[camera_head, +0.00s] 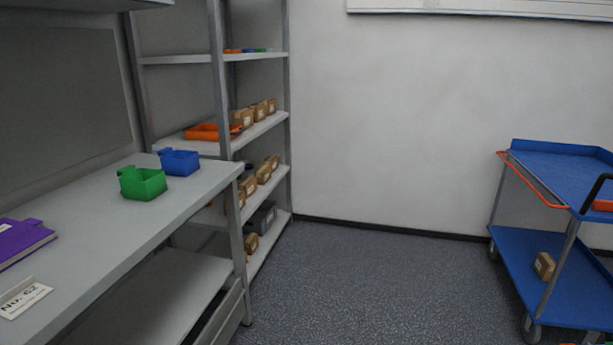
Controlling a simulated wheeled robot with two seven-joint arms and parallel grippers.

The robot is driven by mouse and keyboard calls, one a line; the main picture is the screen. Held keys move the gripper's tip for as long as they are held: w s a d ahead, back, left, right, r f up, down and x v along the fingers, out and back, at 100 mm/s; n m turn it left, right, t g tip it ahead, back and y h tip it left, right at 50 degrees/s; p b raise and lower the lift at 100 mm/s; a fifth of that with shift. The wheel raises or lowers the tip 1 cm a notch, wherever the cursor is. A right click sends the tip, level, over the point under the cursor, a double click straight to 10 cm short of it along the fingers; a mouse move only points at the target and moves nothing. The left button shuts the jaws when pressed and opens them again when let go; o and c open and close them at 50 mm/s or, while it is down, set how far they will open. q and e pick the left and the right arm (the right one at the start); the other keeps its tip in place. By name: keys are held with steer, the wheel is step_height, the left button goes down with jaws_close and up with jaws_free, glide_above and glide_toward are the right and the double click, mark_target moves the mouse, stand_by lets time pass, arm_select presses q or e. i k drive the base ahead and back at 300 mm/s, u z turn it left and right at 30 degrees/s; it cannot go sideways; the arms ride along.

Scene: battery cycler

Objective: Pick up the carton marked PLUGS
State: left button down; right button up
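Several small brown cartons with pale labels stand on the grey shelf rack. Some are on the middle shelf (259,109), some on the shelf below (263,173), and one near the bottom (251,243). Another brown carton (544,265) stands on the lower deck of the blue cart at the right. The labels are too small to read, so I cannot tell which carton is marked PLUGS. Neither of my grippers is in view.
A grey bench (100,220) at the left holds a green bin (142,183), a blue bin (180,162), a purple binder (22,241) and a sign (24,298). An orange tray (207,132) lies on the rack. The blue cart (520,250) stands right. The floor (380,285) between is clear.

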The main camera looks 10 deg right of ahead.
mark_target(263, 174)
steer(key=z, duration=0.75)
steer(key=i, duration=1.9)
steer(key=z, duration=0.4)
steer(key=i, duration=2.2)
steer(key=u, duration=1.9)
steer(key=i, duration=1)
steer(key=u, duration=0.8)
